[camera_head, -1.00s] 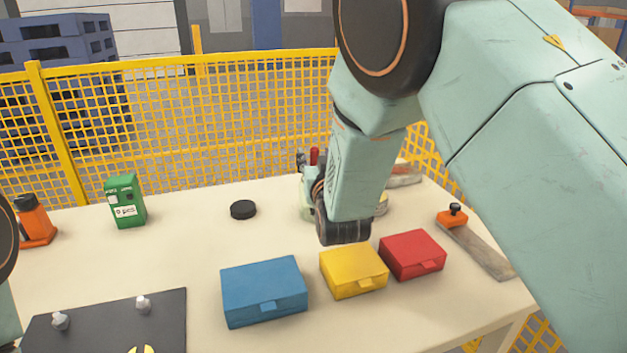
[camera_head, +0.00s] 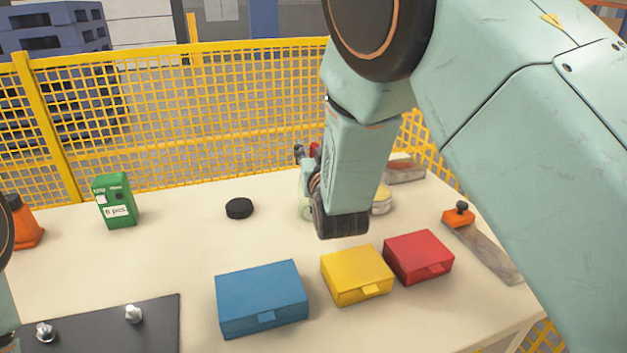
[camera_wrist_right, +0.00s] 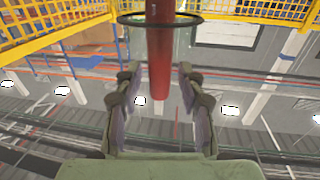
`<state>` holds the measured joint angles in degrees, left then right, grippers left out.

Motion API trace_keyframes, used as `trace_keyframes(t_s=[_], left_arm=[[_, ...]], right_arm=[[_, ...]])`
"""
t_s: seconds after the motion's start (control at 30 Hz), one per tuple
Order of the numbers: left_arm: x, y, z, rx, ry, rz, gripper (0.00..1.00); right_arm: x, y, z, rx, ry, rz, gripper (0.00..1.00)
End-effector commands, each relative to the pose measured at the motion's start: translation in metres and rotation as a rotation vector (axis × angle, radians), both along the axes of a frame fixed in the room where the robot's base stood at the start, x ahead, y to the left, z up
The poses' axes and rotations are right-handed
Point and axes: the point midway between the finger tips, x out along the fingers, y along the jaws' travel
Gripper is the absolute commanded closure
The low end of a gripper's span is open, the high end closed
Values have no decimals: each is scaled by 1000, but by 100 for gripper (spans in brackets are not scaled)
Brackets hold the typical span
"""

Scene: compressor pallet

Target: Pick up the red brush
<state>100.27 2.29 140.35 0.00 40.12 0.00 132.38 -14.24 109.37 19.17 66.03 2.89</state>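The red brush shows as a red handle (camera_wrist_right: 160,50) between the fingers in the right wrist view. In the head view only a bit of red (camera_head: 315,149) shows beside my right wrist. The handle passes through the dark-rimmed ring of a clear container (camera_wrist_right: 190,20); a pale green part of a container (camera_head: 306,203) shows in the head view. My right gripper (camera_wrist_right: 159,75) is open, with one finger on each side of the handle and gaps visible. In the head view my right forearm and wrist hide most of it. My left gripper is out of view.
Blue (camera_head: 262,290), yellow (camera_head: 356,272) and red (camera_head: 418,254) boxes stand in front of my right wrist. A black puck (camera_head: 239,208), a green box (camera_head: 115,201) and an orange-handled scraper (camera_head: 460,217) are on the table. A yellow fence (camera_head: 200,120) stands behind.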

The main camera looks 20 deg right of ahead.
Motion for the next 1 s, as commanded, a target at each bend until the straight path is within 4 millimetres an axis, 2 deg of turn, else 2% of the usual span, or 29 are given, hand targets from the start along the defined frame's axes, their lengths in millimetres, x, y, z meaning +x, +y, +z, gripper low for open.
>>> trace_keyframes(t_s=[0.07,0.4,0.77,1.0], left_arm=[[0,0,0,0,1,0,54],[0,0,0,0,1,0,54],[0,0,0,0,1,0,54],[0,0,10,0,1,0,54]], right_arm=[[0,0,1,0,-1,0,70],[1,0,0,0,1,0,99],[2,0,0,0,2,0,100],[5,-1,12,1,0,1,100]])
